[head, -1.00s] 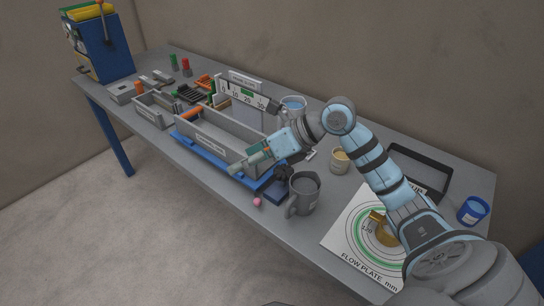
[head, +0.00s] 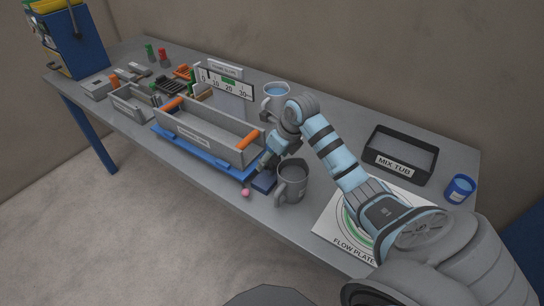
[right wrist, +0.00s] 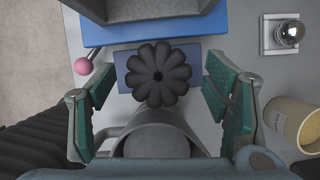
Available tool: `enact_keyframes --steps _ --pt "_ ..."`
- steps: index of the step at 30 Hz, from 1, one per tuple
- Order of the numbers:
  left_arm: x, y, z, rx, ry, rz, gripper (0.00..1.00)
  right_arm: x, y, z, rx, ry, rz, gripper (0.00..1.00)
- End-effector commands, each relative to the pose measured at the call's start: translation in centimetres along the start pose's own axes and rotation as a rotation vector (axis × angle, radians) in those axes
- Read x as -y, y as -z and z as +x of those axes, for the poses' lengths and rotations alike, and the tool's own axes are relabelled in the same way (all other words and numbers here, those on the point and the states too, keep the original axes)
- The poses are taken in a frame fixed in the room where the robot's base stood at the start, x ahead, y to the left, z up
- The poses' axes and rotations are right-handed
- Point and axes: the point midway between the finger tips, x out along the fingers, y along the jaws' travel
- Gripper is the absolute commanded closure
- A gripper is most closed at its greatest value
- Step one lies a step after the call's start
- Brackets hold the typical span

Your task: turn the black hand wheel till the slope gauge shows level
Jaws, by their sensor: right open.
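The black hand wheel (right wrist: 157,74) is a lobed knob in the right wrist view, above a dark blue block (right wrist: 122,74). In the head view my gripper and arm hide it. My right gripper (right wrist: 160,92) is open, with one green-padded finger on each side of the wheel and visible gaps between. In the head view the right gripper (head: 258,163) points down at the near right end of the grey trough (head: 205,132). The slope gauge (head: 228,84) is a white scale panel behind the trough, numbered 0 to 30. Its pointer is too small to read surely.
A grey mug (head: 292,182) stands close beside the gripper, and it shows just below the wheel in the wrist view (right wrist: 155,135). A pink ball (head: 246,192) is at the blue base's front corner. A black mix tub (head: 400,157) and flow plate (head: 330,228) lie to the right.

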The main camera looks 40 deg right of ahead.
Motion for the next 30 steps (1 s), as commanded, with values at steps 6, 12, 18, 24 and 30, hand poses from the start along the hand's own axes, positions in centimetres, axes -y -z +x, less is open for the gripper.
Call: enact_keyframes --steps 6,12,18,24,30 --pt "0.0 -0.5 -0.1 0.009 0.000 0.000 0.60 0.0 0.0 0.0 0.001 0.000 0.000 0.38" --pt "0.0 -0.6 -0.1 0.011 0.000 0.000 0.60 0.0 0.0 -0.1 0.001 0.000 0.000 0.70" --pt "0.0 -0.7 0.0 0.011 0.000 0.000 0.60 0.0 0.0 -0.1 0.001 -0.001 -0.004 0.77" --pt "-0.1 -0.7 0.4 0.011 0.000 0.000 0.60 0.1 0.0 0.0 0.002 -0.020 -0.049 0.77" --pt "-0.1 -0.8 1.1 0.011 0.000 0.000 0.60 0.2 -0.1 0.1 0.004 -0.063 -0.154 0.77"
